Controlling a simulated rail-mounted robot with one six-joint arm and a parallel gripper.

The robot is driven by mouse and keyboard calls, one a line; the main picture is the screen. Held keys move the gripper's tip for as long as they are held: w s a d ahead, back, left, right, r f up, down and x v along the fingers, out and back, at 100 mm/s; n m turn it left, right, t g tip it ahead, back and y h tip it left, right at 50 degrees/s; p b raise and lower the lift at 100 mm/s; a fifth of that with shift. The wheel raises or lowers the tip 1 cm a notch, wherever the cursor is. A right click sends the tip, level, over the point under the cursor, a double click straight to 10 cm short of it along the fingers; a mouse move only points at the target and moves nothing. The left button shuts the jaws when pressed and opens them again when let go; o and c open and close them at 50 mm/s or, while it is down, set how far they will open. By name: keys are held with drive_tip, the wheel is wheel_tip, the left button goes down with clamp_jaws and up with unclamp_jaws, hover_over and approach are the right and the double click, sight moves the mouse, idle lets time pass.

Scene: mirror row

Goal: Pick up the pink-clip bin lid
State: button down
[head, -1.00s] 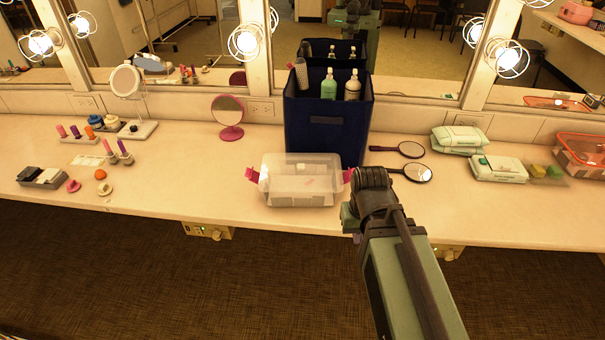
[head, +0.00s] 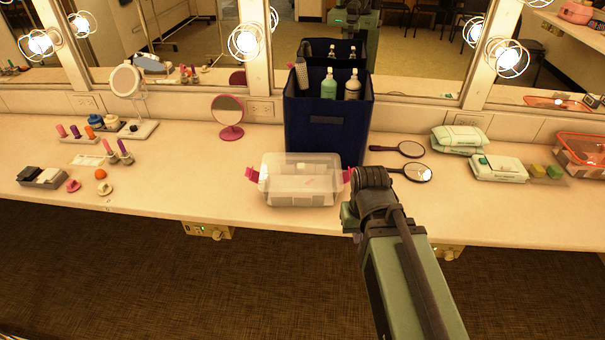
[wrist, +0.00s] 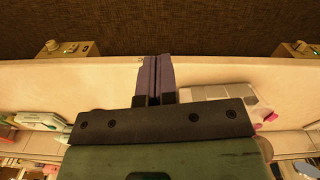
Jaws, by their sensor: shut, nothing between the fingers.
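The clear plastic bin (head: 298,192) stands on the counter in front of the dark blue caddy, with a pink clip (head: 252,174) at its left end and another at its right end. Its top is see-through, and I cannot clearly make out the lid's edge from the bin. In the wrist view the bin (wrist: 215,92) shows partly behind my gripper, with a pink clip at its right. My gripper (wrist: 155,65) is shut and empty, its fingers together beside the bin.
The tall dark blue caddy (head: 325,125) with bottles stands close behind the bin. Hand mirrors (head: 412,172) and wipe packs (head: 497,169) lie to the right. A pink round mirror (head: 229,115) stands at back left.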

drive_tip(key=c, duration=0.8)
unclamp_jaws()
drive_tip(key=shift+o, duration=0.2)
